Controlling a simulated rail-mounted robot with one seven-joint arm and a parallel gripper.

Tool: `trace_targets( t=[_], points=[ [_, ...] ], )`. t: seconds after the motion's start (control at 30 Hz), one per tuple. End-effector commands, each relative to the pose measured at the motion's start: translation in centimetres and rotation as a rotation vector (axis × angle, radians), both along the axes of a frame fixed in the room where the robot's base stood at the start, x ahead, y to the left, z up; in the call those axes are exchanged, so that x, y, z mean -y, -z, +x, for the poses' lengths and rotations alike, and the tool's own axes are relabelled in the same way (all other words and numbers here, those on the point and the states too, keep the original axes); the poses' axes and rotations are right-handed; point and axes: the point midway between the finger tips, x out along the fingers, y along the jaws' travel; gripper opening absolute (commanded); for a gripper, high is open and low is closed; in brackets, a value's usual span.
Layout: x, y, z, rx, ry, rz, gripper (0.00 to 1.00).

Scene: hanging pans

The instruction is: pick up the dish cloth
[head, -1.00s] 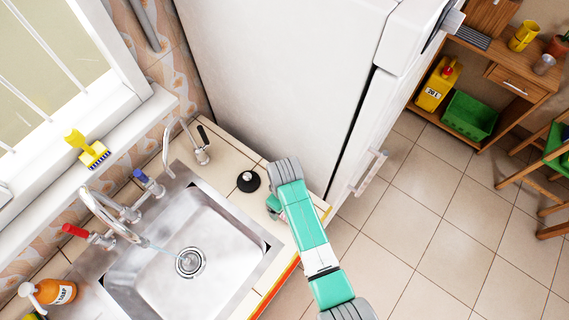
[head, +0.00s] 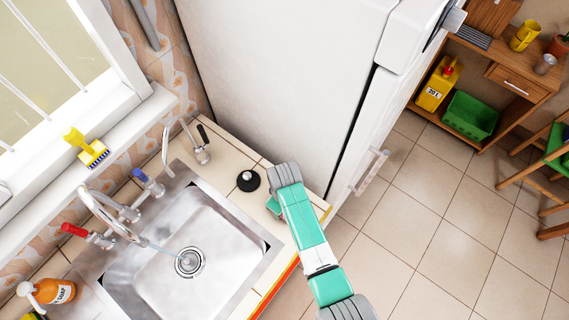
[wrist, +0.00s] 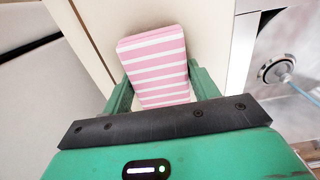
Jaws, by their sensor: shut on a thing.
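The dish cloth (wrist: 155,55) is a folded block with pink and white stripes. It shows in the wrist view between the two green fingers of my gripper (wrist: 160,88), which is shut on it. The cloth's far part sticks out beyond the fingers over the pale tiled counter; I cannot tell whether it still touches the counter. In the head view my gripper (head: 273,205) is mostly hidden behind my arm, at the counter end beside the fridge. The cloth is hidden there.
The steel sink (head: 215,245) lies left of my arm, with water running from its tap. A black plug (head: 248,181) sits on the counter close to my gripper. The white fridge (head: 280,75) stands just behind. Open tiled floor (head: 430,230) lies to the right.

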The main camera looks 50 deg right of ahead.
Motion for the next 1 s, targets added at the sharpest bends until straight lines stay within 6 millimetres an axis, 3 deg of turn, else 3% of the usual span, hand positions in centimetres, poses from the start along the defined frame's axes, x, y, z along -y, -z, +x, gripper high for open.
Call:
trace_targets(
  t=[0.27,0.8,1.0],
  points=[
    [0.0,-3.4,0.1,0.004,-0.001,-0.002,0.37],
    [-10.1,-4.5,-8.6,0.000,-0.003,0.000,0.37],
    [-12.0,-4.7,-10.1,0.000,-0.001,0.000,0.37]
  ],
)
